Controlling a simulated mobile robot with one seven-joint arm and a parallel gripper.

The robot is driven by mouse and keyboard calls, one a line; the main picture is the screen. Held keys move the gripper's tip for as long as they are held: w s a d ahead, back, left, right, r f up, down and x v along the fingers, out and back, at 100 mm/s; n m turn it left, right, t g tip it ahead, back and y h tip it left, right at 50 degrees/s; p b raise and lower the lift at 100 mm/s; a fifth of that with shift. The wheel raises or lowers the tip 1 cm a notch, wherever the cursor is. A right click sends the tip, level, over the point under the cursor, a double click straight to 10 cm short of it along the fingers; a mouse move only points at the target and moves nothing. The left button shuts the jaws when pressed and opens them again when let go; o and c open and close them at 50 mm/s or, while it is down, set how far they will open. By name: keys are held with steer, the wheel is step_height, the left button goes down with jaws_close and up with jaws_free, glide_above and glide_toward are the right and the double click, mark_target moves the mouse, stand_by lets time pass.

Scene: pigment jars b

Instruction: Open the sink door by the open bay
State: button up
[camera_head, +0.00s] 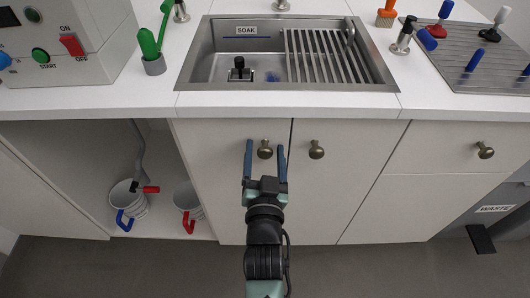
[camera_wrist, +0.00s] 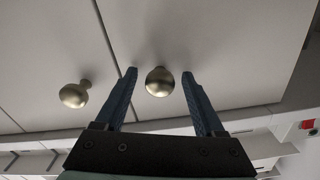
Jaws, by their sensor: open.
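The sink door by the open bay (camera_head: 225,190) is the left of two pale doors under the sink and looks shut. Its round brass knob (camera_head: 265,150) is near its top right corner. My gripper (camera_head: 265,145) is open, with one blue finger on each side of this knob. In the wrist view the same knob (camera_wrist: 159,82) sits between the fingertips of my gripper (camera_wrist: 160,74), with a gap visible on both sides. The right door (camera_head: 350,185) has its own knob (camera_head: 317,149), which also shows at left in the wrist view (camera_wrist: 75,95).
The open bay (camera_head: 95,165) at left holds a bucket with a blue handle (camera_head: 127,200) and one with a red handle (camera_head: 187,203). The sink (camera_head: 290,55) and white counter (camera_head: 130,102) are above. A drawer with a knob (camera_head: 485,150) is at right.

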jaws_close()
stand_by(0.4)
stand_by(1.1)
